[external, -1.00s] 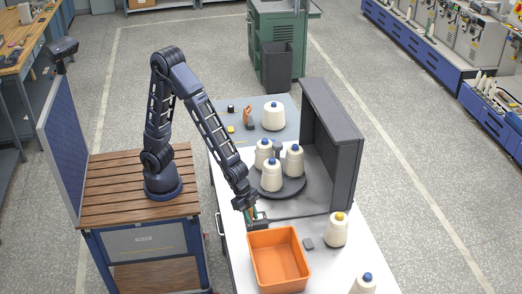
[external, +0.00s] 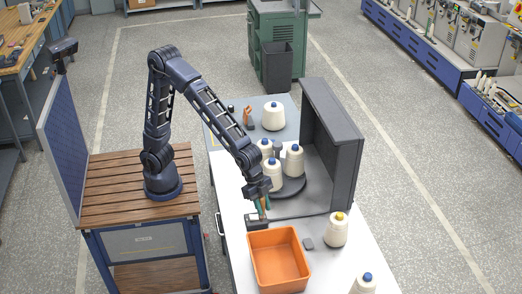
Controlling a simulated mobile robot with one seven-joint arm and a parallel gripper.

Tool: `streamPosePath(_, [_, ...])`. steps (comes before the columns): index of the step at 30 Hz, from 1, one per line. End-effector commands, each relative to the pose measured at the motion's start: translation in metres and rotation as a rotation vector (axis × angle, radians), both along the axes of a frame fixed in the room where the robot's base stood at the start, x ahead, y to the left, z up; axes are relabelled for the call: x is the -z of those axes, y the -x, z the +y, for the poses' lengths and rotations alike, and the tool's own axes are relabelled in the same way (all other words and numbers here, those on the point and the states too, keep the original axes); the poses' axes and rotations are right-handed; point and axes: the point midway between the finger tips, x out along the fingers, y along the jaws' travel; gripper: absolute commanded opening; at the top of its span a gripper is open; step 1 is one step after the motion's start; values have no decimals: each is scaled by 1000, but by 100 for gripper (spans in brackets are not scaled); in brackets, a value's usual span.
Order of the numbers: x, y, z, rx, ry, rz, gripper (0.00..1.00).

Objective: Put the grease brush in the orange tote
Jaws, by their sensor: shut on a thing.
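The orange tote (external: 252,262) stands on the near part of the white bench, open at the top, and looks empty. My gripper (external: 261,199) is beyond the tote, pointing down, and is shut on a small thin thing with teal and brown parts. I take this to be the grease brush (external: 260,206); it is too small to make out well. A dark block or holder (external: 257,222) sits right below it, between my gripper and the tote. I cannot tell whether the brush touches that dark block.
A tall grey panel (external: 332,150) rises at the right.

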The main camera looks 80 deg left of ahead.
Motion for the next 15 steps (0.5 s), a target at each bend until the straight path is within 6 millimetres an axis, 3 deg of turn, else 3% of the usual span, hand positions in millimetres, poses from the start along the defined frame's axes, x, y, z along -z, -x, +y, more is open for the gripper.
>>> streamPosePath(3, [-1,-13,-38,36,1,2,3])
streamPosePath(9, [-1,-29,-95,87,0,1,3])
streamPosePath(15, [2,-38,-132,119,-2,-2,3])
